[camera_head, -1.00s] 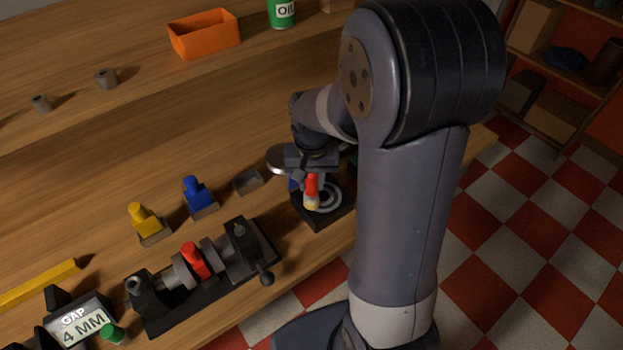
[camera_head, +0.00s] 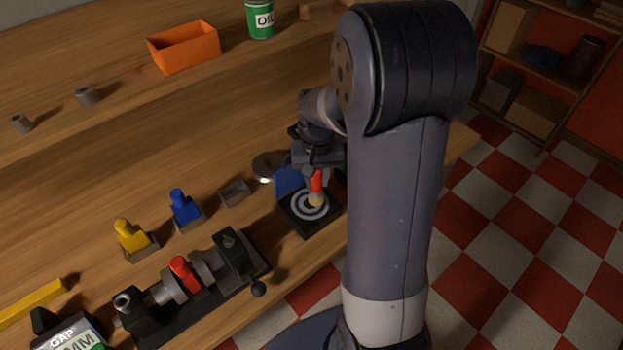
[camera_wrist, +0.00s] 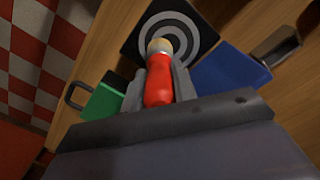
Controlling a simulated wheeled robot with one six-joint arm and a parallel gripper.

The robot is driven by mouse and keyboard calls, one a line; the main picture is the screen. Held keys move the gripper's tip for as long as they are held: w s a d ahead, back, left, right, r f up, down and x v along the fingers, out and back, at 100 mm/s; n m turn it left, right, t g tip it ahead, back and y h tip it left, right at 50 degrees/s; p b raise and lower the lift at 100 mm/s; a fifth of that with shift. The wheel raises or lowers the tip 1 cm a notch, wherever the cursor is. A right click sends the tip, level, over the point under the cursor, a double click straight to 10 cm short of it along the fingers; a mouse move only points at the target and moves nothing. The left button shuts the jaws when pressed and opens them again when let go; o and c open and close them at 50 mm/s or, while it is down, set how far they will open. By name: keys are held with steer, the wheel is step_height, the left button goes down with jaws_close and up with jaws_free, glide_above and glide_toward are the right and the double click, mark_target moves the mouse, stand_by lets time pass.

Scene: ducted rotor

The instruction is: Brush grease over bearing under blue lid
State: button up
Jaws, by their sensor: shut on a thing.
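My gripper (camera_head: 317,172) is shut on the red handle of a brush (camera_head: 317,183). The brush (camera_wrist: 158,80) points away from the gripper in the wrist view, its pale bristle tip over the bearing. The bearing (camera_head: 300,203) shows as grey and dark rings on a black square base (camera_head: 303,231). It also shows in the wrist view (camera_wrist: 199,35). The tip overlaps the rings; I cannot tell whether it touches them. The blue lid (camera_head: 288,181) stands open behind the bearing, and in the wrist view it lies to the right (camera_wrist: 228,74). A green lid (camera_wrist: 103,103) is at the left.
A shaft fixture with a red clamp (camera_head: 184,273) is left of the bearing. Yellow (camera_head: 131,236) and blue (camera_head: 184,208) handled pieces, a small grey tray (camera_head: 235,193) and a round metal tin (camera_head: 268,167) stand behind. An orange bin (camera_head: 184,48) is farther back.

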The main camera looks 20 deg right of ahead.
steer(key=shift+a+f, duration=0.15)
steer(key=shift+a, duration=1.3)
steer(key=shift+a+f, duration=0.15)
steer(key=shift+a, duration=1.3)
steer(key=shift+w+d+f, duration=0.1)
steer(key=shift+w+d, duration=0.3)
steer(key=shift+d, duration=0.85)
steer(key=shift+w+d+r, duration=0.1)
steer(key=shift+w+d, duration=0.3)
steer(key=shift+d, duration=0.9)
steer(key=shift+w+d+f, duration=0.1)
steer(key=shift+w+d, duration=0.3)
steer(key=shift+d, duration=0.85)
steer(key=shift+d+f, duration=0.1)
steer(key=shift+d, duration=0.1)
steer(key=shift+s+a+f+b, duration=0.1)
steer(key=shift+s+a, duration=0.3)
steer(key=shift+a, duration=0.95)
steer(key=shift+s+a+r+b, duration=0.15)
steer(key=shift+s+a, duration=0.3)
steer(key=shift+a, duration=0.85)
steer(key=shift+s+a+f+b, duration=0.15)
steer(key=shift+s+a, duration=0.25)
steer(key=shift+a, duration=0.95)
step_height(320, 180, up, 6)
steer(key=p, duration=0.4)
steer(key=shift+p, duration=0.4)
